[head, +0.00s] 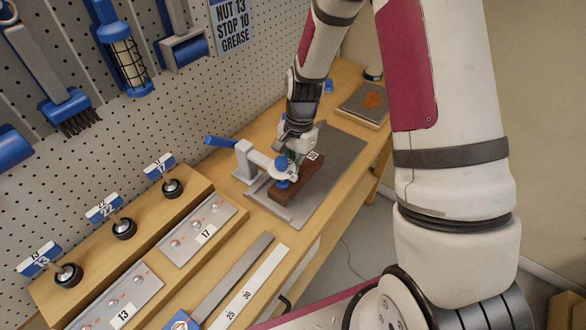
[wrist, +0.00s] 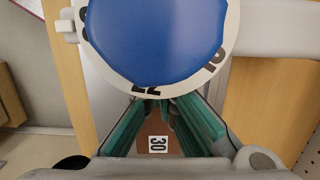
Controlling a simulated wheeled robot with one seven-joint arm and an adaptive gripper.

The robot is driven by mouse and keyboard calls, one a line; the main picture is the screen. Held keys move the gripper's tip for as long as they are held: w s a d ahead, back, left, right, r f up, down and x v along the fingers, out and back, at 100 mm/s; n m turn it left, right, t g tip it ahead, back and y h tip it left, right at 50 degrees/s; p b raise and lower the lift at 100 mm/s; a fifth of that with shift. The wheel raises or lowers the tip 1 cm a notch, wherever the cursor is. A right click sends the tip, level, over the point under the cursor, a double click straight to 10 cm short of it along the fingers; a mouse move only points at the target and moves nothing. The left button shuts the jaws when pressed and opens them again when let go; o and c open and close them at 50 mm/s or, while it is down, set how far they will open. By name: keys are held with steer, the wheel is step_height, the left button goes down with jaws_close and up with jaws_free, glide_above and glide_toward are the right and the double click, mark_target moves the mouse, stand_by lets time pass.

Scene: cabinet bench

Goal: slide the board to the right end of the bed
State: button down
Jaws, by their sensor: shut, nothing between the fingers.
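The board (head: 298,182) is a brown block with a small white label on top. It lies on the grey bed (head: 338,150), under and beside a white clamp arm with a blue knob (head: 282,163). In the wrist view the board (wrist: 153,130) shows its label "30" between and beyond my fingers. My gripper (head: 291,154) is shut and empty, just above the board behind the clamp knob; its teal fingertips also show in the wrist view (wrist: 161,102). I cannot tell whether they touch the board. The knob's blue disc fills the wrist view's upper middle and hides much of the bed.
A blue lever (head: 221,142) sticks out from the clamp body. A plate with an orange patch (head: 373,101) stands at the bench's far end. Plates marked 17 (head: 205,233) and 13 (head: 121,316) and long strips (head: 249,289) lie nearer. Tools hang on the pegboard.

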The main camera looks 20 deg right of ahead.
steer(key=w+d+b, duration=0.2)
steer(key=d, duration=0.2)
steer(key=w+d+b, duration=0.1)
steer(key=w+d, duration=0.2)
steer(key=d, duration=0.1)
steer(key=w+d+f+b, duration=0.1)
steer(key=w+d+b, duration=0.1)
steer(key=w+d, duration=0.1)
steer(key=shift+w+d+b, duration=0.1)
steer(key=shift+d+b, duration=0.2)
steer(key=shift+d, duration=0.6)
steer(key=shift+w+d+r, duration=0.1)
steer(key=shift+d+r, duration=0.05)
steer(key=shift+d, duration=0.05)
steer(key=shift+r+p, duration=0.3)
steer(key=shift+r, duration=0.5)
steer(key=shift+f, duration=0.1)
steer(key=shift+d, duration=0.15)
